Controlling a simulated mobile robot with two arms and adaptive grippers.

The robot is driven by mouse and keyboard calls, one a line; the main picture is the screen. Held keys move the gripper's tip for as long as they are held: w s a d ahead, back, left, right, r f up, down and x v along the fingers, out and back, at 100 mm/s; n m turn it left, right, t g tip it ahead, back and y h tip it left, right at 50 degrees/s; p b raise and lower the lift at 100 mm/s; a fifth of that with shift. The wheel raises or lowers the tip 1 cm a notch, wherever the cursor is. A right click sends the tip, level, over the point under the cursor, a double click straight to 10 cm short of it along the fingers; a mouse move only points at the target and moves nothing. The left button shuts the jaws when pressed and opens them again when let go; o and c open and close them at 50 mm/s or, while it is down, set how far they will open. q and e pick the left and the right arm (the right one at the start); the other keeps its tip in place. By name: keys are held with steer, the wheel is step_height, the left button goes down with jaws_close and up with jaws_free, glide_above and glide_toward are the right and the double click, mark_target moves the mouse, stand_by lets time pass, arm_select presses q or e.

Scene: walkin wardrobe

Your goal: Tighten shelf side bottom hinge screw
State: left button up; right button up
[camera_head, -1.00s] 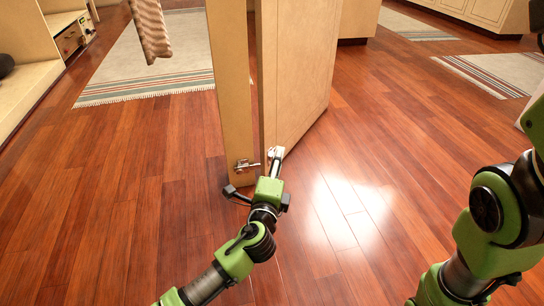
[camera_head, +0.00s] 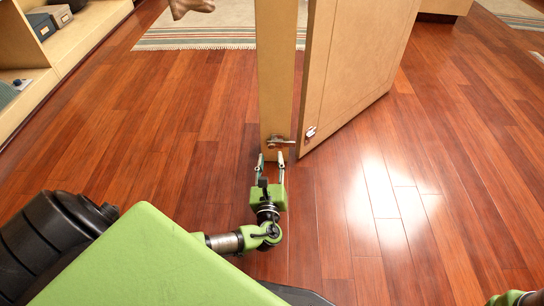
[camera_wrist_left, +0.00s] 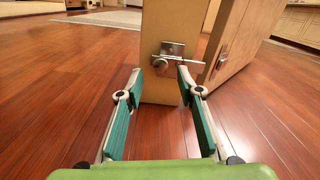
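The shelf side (camera_head: 276,75) is a narrow upright wooden panel in the middle of the head view. Its bottom hinge (camera_head: 282,141) is a small metal fitting near the panel's foot, with an arm reaching right. In the left wrist view the hinge (camera_wrist_left: 172,49) shows a round knob-like part (camera_wrist_left: 160,63) at its lower left; I cannot make out single screws. My left gripper (camera_head: 271,159) is open and empty just below and in front of the hinge. Its two fingers (camera_wrist_left: 160,76) point at the panel, with the hinge ahead between and above the tips.
A wooden door (camera_head: 352,75) stands open right of the panel, with a small metal piece (camera_head: 310,132) near its lower edge. A shelf unit with boxes (camera_head: 59,15) stands at the left. A striped rug (camera_head: 220,30) lies behind. The wooden floor around is clear.

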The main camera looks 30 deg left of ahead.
mark_target(271, 147)
arm_select(q)
steer(key=b+x, duration=0.1)
steer(key=x, duration=0.2)
steer(key=shift+w+a+f+b, duration=0.15)
steer(key=shift+w+b, duration=0.15)
steer(key=shift+w, duration=0.1)
steer(key=shift+w+a, duration=0.2)
steer(key=shift+w, duration=0.1)
steer(key=shift+c, duration=0.4)
jaws_close()
